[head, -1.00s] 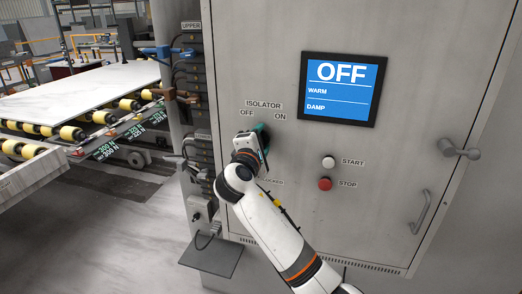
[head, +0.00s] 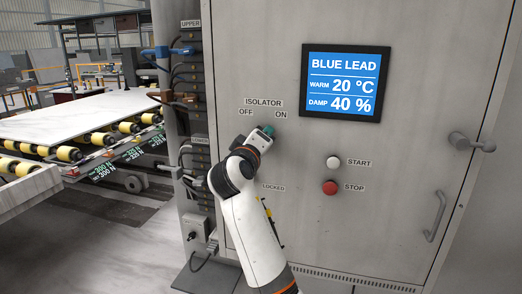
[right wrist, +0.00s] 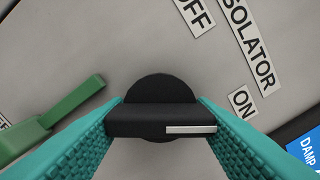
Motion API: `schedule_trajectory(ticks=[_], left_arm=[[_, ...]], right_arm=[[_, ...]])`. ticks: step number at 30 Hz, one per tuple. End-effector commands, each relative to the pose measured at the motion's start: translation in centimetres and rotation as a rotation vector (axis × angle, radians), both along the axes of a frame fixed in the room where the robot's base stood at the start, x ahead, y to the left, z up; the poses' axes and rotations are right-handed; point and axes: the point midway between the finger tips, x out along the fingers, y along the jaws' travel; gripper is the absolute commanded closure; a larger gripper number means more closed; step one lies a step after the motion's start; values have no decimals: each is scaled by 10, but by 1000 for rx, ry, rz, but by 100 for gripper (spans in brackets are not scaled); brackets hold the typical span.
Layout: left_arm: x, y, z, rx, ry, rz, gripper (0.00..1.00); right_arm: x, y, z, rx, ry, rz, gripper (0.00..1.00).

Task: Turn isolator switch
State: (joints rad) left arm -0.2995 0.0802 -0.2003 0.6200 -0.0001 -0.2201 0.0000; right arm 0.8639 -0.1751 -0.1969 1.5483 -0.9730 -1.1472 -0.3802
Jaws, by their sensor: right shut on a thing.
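The isolator switch is a black round knob with a bar handle (right wrist: 150,121) in the right wrist view. A white mark (right wrist: 190,129) on the bar lies toward its right end, on the side of the ON label (right wrist: 242,102). My right gripper (right wrist: 160,122) has its teal fingers shut on the two ends of the bar. In the head view my right gripper (head: 266,131) is at the cabinet front below the ISOLATOR label (head: 263,102) and hides the knob. My left gripper is not in view.
The cabinet screen (head: 345,84) reads BLUE LEAD, WARM 20 °C, DAMP 40 %. A white START button (head: 333,162) and red STOP button (head: 329,187) are to the right. A green bar-shaped part (right wrist: 65,112) lies left of the knob. A slab (head: 85,118) rests on rollers at left.

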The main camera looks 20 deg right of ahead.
Motion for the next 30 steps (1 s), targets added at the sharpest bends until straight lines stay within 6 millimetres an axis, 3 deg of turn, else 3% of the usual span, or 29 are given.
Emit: schedule_trajectory(ticks=[7,24,25,28,30], left_arm=[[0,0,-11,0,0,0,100],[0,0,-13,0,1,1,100],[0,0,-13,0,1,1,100],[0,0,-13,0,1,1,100],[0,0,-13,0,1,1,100]], right_arm=[[1,1,-4,79,-47,0,73],[1,1,-3,106,-64,1,73],[1,1,-3,106,-64,1,47],[1,1,-3,105,-64,0,30],[1,1,-2,104,-65,1,28]])
